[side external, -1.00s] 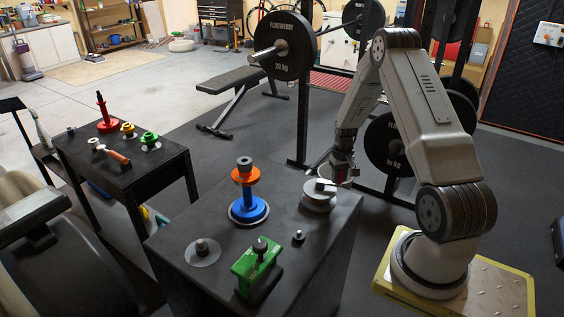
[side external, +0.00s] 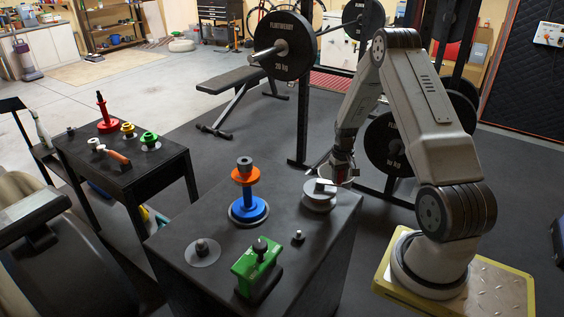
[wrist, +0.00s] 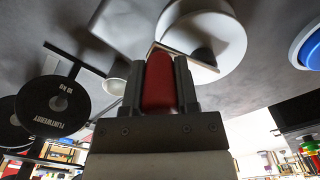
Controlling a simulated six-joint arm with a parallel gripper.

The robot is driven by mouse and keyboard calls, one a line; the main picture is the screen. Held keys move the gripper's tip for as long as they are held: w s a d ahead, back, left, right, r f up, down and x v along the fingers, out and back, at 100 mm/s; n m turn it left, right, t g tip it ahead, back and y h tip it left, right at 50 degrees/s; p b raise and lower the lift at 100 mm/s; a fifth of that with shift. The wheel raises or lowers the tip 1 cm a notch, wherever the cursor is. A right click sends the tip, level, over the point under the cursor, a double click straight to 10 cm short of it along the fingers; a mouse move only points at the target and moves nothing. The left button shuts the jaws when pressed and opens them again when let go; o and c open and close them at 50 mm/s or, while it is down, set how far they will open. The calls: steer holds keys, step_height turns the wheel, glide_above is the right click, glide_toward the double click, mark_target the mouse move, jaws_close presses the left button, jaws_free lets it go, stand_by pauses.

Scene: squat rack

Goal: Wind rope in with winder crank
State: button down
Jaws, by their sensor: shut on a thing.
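The winder (side external: 319,201) is a white round drum on the right side of the near dark table, with a pale flat crank arm (side external: 325,187) on top. It also shows as a white round body in the wrist view (wrist: 228,35). My gripper (side external: 337,178) is at the drum's far right edge. In the wrist view my gripper (wrist: 160,82) is shut on the red crank handle (wrist: 158,88), with one finger on each side of it. I cannot make out the rope clearly.
On the near table (side external: 215,290) are a blue and orange stack (side external: 247,195), a green block device (side external: 258,268) and two small pegs. A side table (side external: 125,178) holds red, yellow and green parts. A barbell rack with weight plates (side external: 277,45) stands behind.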

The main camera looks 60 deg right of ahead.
steer(key=shift+s+a+m, duration=0.15)
steer(key=shift+a+m, duration=0.4)
steer(key=shift+m, duration=0.45)
steer(key=shift+c, duration=1.8)
jaws_free()
steer(key=shift+r, duration=0.1)
steer(key=shift+r, duration=3.85)
